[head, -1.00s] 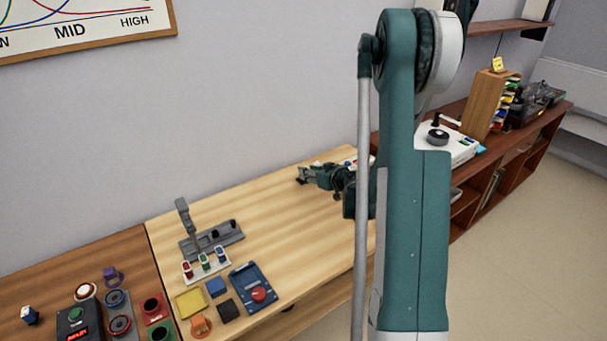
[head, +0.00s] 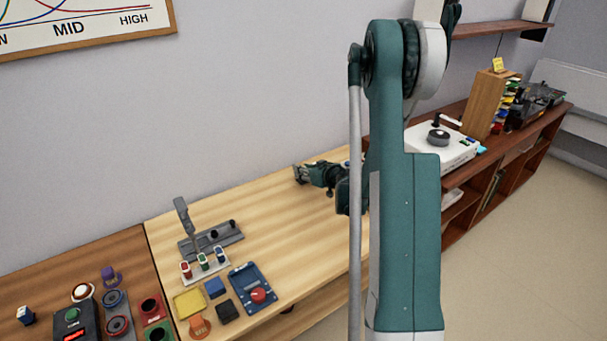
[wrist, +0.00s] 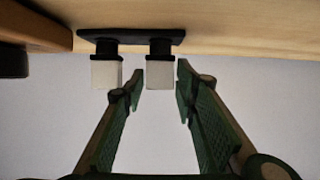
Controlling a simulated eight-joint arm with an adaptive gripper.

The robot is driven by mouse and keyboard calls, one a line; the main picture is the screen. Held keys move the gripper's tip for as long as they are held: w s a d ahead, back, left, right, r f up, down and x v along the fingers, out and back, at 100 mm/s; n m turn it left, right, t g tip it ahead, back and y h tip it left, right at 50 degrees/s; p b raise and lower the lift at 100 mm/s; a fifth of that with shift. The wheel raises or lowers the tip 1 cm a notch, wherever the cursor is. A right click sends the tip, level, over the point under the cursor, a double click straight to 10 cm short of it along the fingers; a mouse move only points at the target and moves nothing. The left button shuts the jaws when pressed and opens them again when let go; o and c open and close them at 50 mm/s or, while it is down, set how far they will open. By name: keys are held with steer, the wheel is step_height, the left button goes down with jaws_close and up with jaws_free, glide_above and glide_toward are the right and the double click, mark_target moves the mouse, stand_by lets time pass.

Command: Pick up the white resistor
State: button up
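In the wrist view, which is upside down, two white blocks hang from a dark base plate (wrist: 130,37) on dark stems. I cannot tell which is the white resistor. One white block (wrist: 160,75) is in line with the gap between the fingertips of my gripper (wrist: 161,78). The other white block (wrist: 106,74) is to its left, outside the fingers. The fingers are open, and no grip on a block shows. In the head view my gripper (head: 297,174) is low over the back of the light wooden table, and the white blocks cannot be made out.
The light wooden table (head: 270,230) has free room in its middle. A grey lever stand (head: 215,240), a red, green and white switch strip (head: 204,268) and a blue panel (head: 252,285) stand at its left. A white console (head: 440,150) is on the right bench.

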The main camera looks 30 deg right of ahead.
steer(key=shift+c, duration=0.7)
steer(key=c, duration=0.5)
steer(key=shift+r+p, duration=1.3)
steer(key=shift+r, duration=3.7)
